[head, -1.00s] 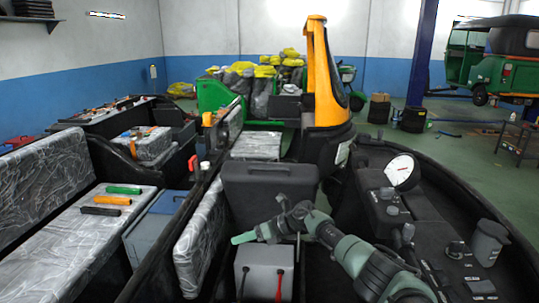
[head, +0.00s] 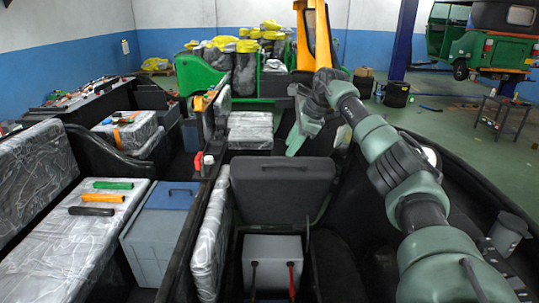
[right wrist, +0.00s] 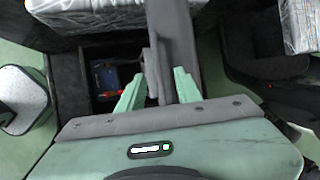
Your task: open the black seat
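The black seat (head: 282,188) is a dark padded panel with a handle slot, raised and standing nearly upright behind a grey box (head: 272,262) with red and black leads. My right gripper (head: 303,136) is beyond the seat's top right edge, and its fingers point down. In the right wrist view its two green fingers (right wrist: 158,90) are apart, with a dark strip showing between them. I cannot tell whether they touch this strip. A dark compartment with a small red-lit item (right wrist: 108,78) lies below. My left gripper is out of view.
Plastic-wrapped seats (head: 90,235) and a grey-blue box (head: 160,228) stand at left, with green, orange and black tools (head: 100,198) on the near seat. A metal stool (head: 503,115) and tyres (head: 397,94) stand at right. Green floor is free at far right.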

